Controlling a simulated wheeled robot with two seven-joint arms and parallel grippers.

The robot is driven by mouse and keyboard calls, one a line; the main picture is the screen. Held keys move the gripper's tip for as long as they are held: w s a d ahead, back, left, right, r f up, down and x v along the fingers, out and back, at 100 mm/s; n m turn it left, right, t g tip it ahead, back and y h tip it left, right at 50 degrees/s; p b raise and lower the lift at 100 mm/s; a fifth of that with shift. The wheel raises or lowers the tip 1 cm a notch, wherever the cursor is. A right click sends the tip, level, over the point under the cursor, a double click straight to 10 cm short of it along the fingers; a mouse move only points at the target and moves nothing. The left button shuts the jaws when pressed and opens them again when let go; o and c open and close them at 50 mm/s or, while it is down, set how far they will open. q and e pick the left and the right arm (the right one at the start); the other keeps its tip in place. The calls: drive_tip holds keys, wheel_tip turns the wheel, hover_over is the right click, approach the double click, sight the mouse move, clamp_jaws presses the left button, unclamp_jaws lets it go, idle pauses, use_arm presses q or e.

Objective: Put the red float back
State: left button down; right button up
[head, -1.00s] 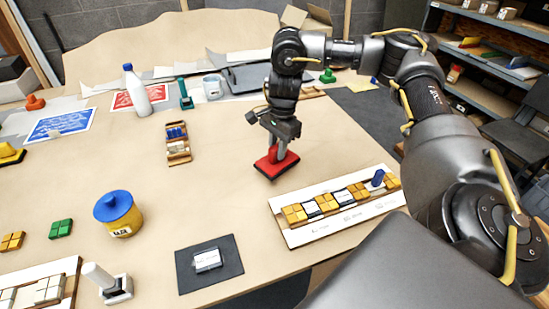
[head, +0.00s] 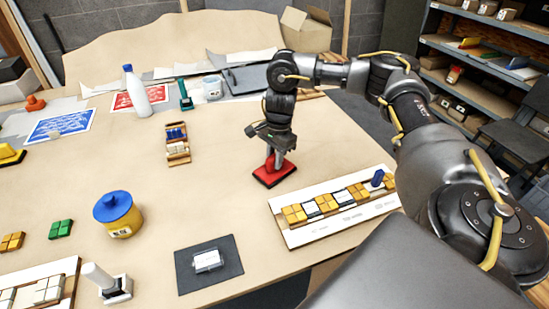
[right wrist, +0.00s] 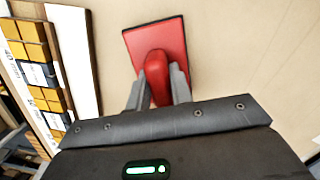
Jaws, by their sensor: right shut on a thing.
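The red float (head: 265,178) is a flat red plate with a dark underside and a red handle. It sits on or just above the bare table in the head view, left of the mosaic strip; I cannot tell whether it touches. My right gripper (head: 275,158) is above it, shut on its handle. In the right wrist view the float (right wrist: 174,38) shows beyond the gripper (right wrist: 157,90), with a finger on each side of the handle. My left gripper is not in view.
The white panel (head: 288,238) with yellow and dark tiles and a blue peg (head: 377,177) lies right of the float. A yellow tub with a blue lid (head: 113,206), a dark mat (head: 190,281) and a small wooden tray (head: 178,160) stand around.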

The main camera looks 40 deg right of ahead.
drive_tip(key=shift+f, duration=0.2)
drive_tip(key=o, duration=0.9)
drive_tip(key=shift+r, duration=0.1)
drive_tip(key=shift+r, duration=0.25)
drive_tip(key=r, duration=0.4)
drive_tip(key=d+r+p, duration=0.1)
drive_tip(key=r, duration=0.6)
drive_tip(key=shift+d+r, duration=0.25)
drive_tip(key=shift+r, duration=0.05)
drive_tip(key=shift+p, duration=0.3)
